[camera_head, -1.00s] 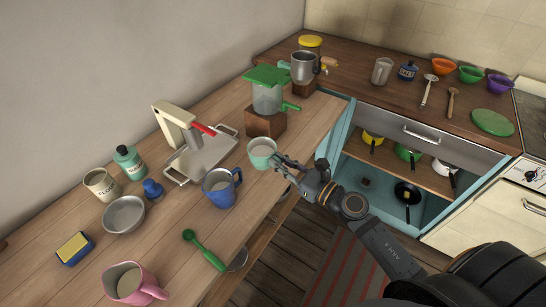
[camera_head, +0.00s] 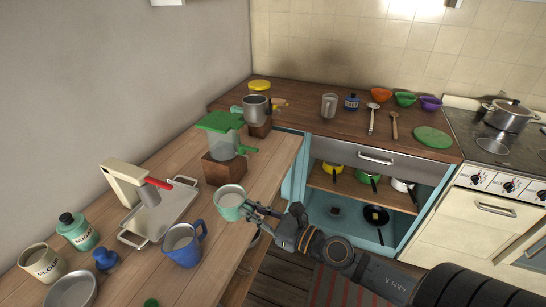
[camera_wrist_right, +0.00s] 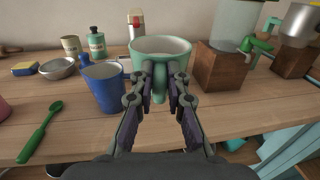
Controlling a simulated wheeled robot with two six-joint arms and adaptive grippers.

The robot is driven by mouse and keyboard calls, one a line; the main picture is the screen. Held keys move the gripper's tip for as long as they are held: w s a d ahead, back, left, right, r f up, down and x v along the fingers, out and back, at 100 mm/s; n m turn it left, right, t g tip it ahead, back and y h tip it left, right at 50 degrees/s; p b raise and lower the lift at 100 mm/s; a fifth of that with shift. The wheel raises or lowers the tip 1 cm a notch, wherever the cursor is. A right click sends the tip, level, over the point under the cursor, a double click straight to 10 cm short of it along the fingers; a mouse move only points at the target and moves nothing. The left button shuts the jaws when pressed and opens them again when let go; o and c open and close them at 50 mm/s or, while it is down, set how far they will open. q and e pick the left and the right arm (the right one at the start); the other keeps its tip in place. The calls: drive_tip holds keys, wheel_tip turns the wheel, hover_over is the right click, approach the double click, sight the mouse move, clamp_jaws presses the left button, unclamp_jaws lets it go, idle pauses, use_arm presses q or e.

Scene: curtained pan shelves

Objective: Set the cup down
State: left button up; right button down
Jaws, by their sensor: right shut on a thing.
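A mint-green cup (camera_head: 230,203) is at the right edge of the wooden counter in the head view, just in front of the wooden block under the green-lidded container. It is upright and shows light contents or a pale inside. My right gripper (camera_head: 252,210) is shut on its handle side. In the right wrist view the cup (camera_wrist_right: 162,52) is straight ahead, with the gripper fingers (camera_wrist_right: 160,82) closed around its handle. Whether its base touches the counter is hard to tell. My left gripper is not in view.
A blue mug (camera_head: 182,246) stands close to the cup's left. A wooden block (camera_head: 224,170) with a green-lidded container (camera_head: 222,142) stands behind it. A metal tray with a press (camera_head: 160,212) lies farther left. Curtainless shelves with pans (camera_head: 345,205) are open at right.

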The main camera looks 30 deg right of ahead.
drive_tip(key=w+f+m+t+h+p, duration=0.1)
drive_tip(key=w+m+t+h+p, duration=0.1)
drive_tip(key=w+m+h+p, duration=0.3)
drive_tip(key=shift+w+d+m+h+p, duration=0.55)
drive_tip(key=shift+h+p, duration=0.55)
drive_tip(key=shift+h, duration=0.8)
drive_tip(key=shift+w+a, duration=0.1)
